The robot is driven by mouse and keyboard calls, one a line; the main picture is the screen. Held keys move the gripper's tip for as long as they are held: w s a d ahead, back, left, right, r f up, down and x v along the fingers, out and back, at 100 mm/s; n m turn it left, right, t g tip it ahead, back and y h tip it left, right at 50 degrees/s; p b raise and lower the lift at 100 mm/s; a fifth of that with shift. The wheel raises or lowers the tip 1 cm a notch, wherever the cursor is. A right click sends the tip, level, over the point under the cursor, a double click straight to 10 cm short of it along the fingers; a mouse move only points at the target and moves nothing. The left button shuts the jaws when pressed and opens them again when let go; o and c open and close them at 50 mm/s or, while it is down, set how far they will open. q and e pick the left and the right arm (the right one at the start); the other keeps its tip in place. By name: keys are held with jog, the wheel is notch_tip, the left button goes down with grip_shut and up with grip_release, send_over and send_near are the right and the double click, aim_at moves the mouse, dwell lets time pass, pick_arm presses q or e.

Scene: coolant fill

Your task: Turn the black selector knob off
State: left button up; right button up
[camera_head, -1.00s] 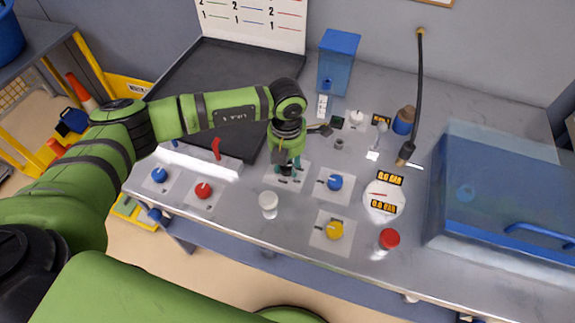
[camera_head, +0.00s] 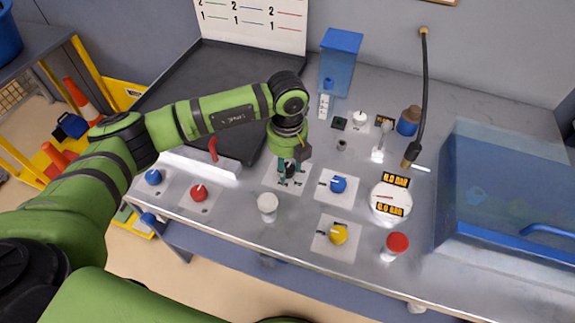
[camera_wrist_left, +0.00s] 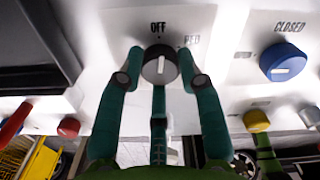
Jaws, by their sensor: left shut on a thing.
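The black selector knob (camera_wrist_left: 160,68) sits on a white plate in the left wrist view. Its white pointer line stands nearly upright, in line with the dot under the OFF label (camera_wrist_left: 158,27). A partly hidden label that seems to read RED is to its right. My left gripper (camera_wrist_left: 160,58) is shut on the knob, with a finger on each side and a third finger below. In the head view my left gripper (camera_head: 289,172) points down at the bench, and its fingers mostly hide the knob. My right gripper is not in view.
A blue knob (camera_head: 338,184) and a yellow knob (camera_head: 338,234) are to the right. A white cap (camera_head: 267,203) stands just in front of the gripper. A red knob (camera_head: 198,193) and a red lever (camera_head: 213,150) are to the left. A round gauge (camera_head: 378,204) stands farther right.

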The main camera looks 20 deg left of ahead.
aim_at(288, 169)
pick_arm(q)
jog(key=shift+s+d+f+n, duration=0.1)
jog(key=shift+s+f+n, duration=0.15)
jog(key=shift+n, duration=0.55)
jog(key=o, duration=1.1)
jog(key=shift+o, duration=0.2)
jog(key=shift+r, duration=0.15)
jog(key=shift+w, duration=0.1)
jog(key=shift+w+r, duration=0.1)
jog(key=shift+r, duration=0.4)
notch_tip(288, 169, up, 11)
